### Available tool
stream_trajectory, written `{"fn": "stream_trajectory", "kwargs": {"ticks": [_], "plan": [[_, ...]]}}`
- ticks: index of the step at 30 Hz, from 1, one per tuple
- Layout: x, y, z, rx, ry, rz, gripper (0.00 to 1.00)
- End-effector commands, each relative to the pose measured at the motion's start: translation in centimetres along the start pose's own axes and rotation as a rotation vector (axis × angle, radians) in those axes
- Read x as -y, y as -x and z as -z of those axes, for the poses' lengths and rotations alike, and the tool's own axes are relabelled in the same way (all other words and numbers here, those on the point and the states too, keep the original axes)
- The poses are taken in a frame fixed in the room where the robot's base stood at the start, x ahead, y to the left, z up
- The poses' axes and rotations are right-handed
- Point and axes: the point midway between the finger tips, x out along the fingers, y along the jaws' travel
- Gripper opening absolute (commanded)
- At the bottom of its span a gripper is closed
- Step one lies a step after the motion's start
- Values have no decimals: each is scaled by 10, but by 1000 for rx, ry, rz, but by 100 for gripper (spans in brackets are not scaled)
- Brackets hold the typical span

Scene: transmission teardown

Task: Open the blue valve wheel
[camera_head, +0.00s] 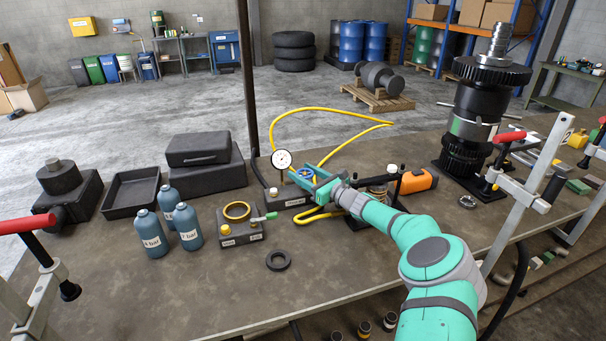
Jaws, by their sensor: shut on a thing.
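The blue valve wheel (306,172) is small and sits just right of a white dial gauge (281,159), on a dark block (291,198) on the workbench. My gripper (302,178) reaches in from the right and is shut on the blue valve wheel. Its fingers hide much of the wheel. I cannot tell how far the wheel is turned. The gauge needle is too small to read.
A yellow hose (330,110) loops behind the gauge. A block with a brass ring and green lever (237,220) and blue bottles (187,226) stand to the left. A tall black transmission (470,122) stands at the right. The front bench is mostly clear.

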Motion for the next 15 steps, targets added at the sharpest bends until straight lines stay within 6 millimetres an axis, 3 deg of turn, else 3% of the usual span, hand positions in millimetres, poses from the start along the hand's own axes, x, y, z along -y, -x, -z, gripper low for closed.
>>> {"fn": "stream_trajectory", "kwargs": {"ticks": [7, 8, 10, 15], "plan": [[-3, -1, -2, 6, 0, -8, 28], [-3, -1, -2, 6, 1, -8, 53], [-2, -1, -3, 6, 1, -7, 69], [-1, -1, -2, 5, 1, -4, 69]]}}
